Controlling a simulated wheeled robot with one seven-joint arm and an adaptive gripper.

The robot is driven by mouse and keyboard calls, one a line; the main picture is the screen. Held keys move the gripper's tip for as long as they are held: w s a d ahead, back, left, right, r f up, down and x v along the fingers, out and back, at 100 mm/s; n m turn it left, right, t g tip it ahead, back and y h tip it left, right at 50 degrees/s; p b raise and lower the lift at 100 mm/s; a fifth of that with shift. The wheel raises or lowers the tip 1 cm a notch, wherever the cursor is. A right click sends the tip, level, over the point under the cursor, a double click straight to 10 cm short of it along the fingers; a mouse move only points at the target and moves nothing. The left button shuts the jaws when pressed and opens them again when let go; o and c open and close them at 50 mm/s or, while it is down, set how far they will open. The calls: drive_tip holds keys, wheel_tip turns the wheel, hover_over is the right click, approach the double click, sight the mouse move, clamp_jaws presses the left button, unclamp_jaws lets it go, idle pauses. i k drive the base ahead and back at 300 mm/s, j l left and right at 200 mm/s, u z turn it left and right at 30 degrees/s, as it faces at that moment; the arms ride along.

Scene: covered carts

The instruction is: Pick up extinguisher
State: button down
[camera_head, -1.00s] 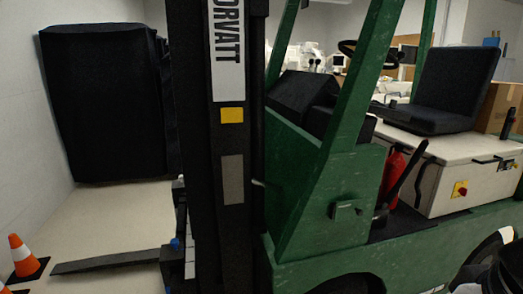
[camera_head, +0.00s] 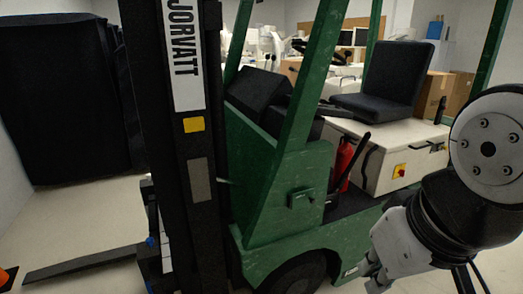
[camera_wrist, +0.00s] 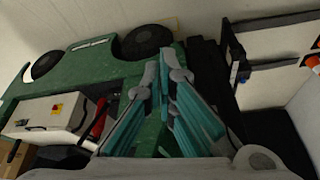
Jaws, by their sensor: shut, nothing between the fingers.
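The red extinguisher (camera_head: 343,163) stands on the floor of the green forklift, between the front cowl and the seat box. The cowl and a black lever partly hide it. In the wrist view the extinguisher (camera_wrist: 97,122) shows as a red strip left of my fingers, beside the white seat box. My gripper (camera_wrist: 164,62) is shut and empty, in front of the forklift's green side in that view. In the head view my arm is at the right, and my gripper (camera_head: 372,278) is low near the bottom edge, apart from the extinguisher.
The green forklift (camera_head: 283,200) fills the middle, with its black mast (camera_head: 160,130) at left and a black seat (camera_head: 385,85) on the white box (camera_head: 400,150). A fork (camera_head: 80,266) reaches left over the floor. A black covered cart (camera_head: 60,100) stands behind.

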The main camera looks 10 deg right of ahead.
sight(345, 152)
drive_tip(key=i+l+z, duration=0.15)
drive_tip(key=i+l, duration=0.9)
drive_tip(key=i+l+z, duration=0.15)
drive_tip(key=i+l, duration=0.9)
drive_tip(key=i, duration=0.1)
